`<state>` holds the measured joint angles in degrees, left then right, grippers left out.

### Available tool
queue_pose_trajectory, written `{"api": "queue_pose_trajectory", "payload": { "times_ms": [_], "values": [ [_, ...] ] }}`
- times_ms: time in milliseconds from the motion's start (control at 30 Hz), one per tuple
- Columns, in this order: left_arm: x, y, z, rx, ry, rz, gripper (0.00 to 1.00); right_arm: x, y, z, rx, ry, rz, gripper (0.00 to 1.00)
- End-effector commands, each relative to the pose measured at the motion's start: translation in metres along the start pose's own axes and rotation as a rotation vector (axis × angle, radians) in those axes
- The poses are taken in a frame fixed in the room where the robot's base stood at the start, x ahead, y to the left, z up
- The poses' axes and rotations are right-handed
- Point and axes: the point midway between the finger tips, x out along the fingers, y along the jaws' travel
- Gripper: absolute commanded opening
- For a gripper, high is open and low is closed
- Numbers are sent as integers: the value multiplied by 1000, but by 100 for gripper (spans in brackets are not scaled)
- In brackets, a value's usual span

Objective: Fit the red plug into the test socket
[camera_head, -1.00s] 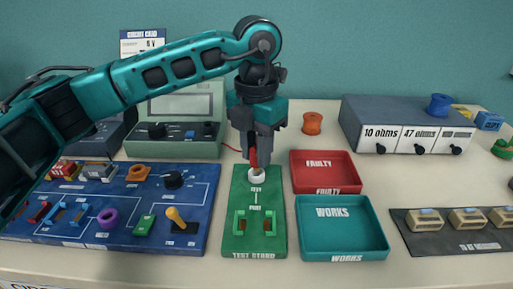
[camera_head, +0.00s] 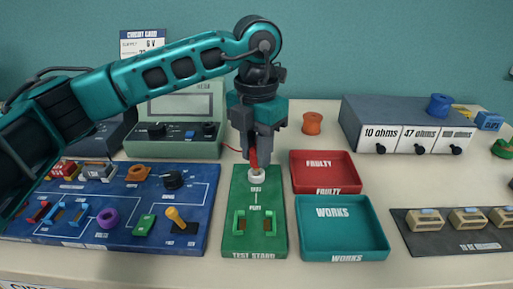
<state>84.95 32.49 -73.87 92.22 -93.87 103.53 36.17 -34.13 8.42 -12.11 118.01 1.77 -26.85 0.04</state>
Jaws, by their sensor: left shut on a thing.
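My left gripper (camera_head: 256,148) points straight down over the back end of the green test stand (camera_head: 250,205). It is shut on the red plug (camera_head: 254,159), which hangs upright between the fingers. The test socket is a white ring (camera_head: 256,176) on the stand, directly below the plug. The plug's lower end is at the socket's top; I cannot tell whether it is inside or just above. A red lead runs left from near the plug to the teal meter (camera_head: 175,125). My right gripper is not in view.
A red FAULTY tray (camera_head: 348,187) and a teal WORKS tray (camera_head: 380,248) stand right of the stand. A blue circuit board (camera_head: 120,220) with several parts lies left. An orange spool (camera_head: 312,123) stands behind. A drawer box (camera_head: 380,108) and dark mat (camera_head: 440,245) are further right.

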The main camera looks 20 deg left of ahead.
Motion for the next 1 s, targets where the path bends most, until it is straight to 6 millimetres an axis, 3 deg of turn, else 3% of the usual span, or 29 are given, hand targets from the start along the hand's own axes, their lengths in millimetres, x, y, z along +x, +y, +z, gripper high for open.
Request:
{"api": "queue_pose_trajectory", "payload": {
  "times_ms": [1000],
  "values": [
    [12,0,0,0,0,0,0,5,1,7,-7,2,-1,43]
  ]
}}
